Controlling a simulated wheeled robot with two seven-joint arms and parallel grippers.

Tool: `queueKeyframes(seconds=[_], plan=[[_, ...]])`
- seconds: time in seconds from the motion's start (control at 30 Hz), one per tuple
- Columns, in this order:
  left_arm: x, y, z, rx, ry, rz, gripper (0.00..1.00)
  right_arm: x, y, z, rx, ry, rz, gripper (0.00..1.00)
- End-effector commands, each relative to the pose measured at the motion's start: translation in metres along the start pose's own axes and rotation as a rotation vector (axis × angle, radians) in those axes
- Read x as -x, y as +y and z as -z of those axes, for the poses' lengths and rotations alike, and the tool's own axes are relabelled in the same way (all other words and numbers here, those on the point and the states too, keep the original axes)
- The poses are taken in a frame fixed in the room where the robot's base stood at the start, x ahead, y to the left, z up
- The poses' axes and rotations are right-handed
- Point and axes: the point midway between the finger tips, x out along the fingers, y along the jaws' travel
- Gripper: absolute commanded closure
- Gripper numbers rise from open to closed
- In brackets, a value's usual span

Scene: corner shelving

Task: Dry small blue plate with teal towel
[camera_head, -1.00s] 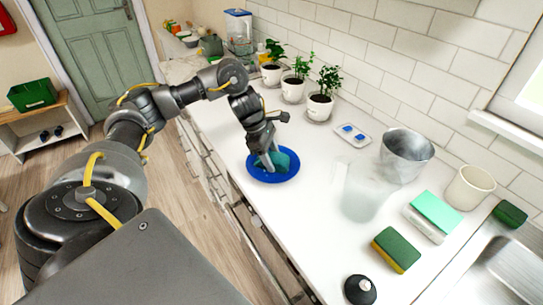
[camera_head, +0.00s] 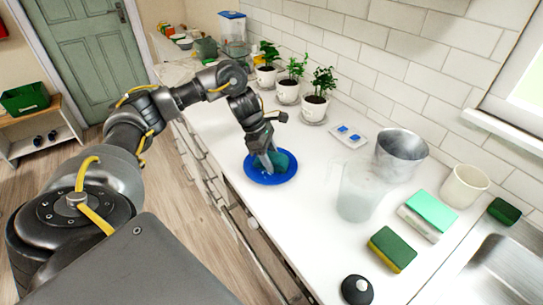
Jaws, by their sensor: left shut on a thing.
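The small blue plate (camera_head: 258,176) lies on the white counter, left of the clear pitcher. The teal towel (camera_head: 283,160) is bunched on the plate. My left gripper (camera_head: 271,166) points down over the plate and is shut on the teal towel, at the plate's surface. The gripper and towel hide the middle of the plate. My right gripper is not in view.
A clear pitcher (camera_head: 358,190) and metal bucket (camera_head: 401,154) stand right of the plate. Sponges (camera_head: 392,249), a cream cup (camera_head: 464,186) and a sink (camera_head: 500,270) lie further right. Potted plants (camera_head: 315,105) line the wall. The counter around the plate is clear.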

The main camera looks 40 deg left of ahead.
Motion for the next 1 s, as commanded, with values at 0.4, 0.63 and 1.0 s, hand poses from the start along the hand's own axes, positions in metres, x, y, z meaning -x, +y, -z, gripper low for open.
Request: queueKeyframes(seconds=[0.4,0.63,1.0], plan=[[0.004,-0.010,0.009,0.000,0.000,0.000,0.66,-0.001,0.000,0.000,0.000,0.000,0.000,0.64],[0.004,-0.018,0.015,0.001,0.001,0.001,0.66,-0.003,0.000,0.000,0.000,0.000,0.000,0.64],[0.007,-0.021,0.020,0.001,0.002,0.001,0.66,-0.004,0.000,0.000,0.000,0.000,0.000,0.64]])
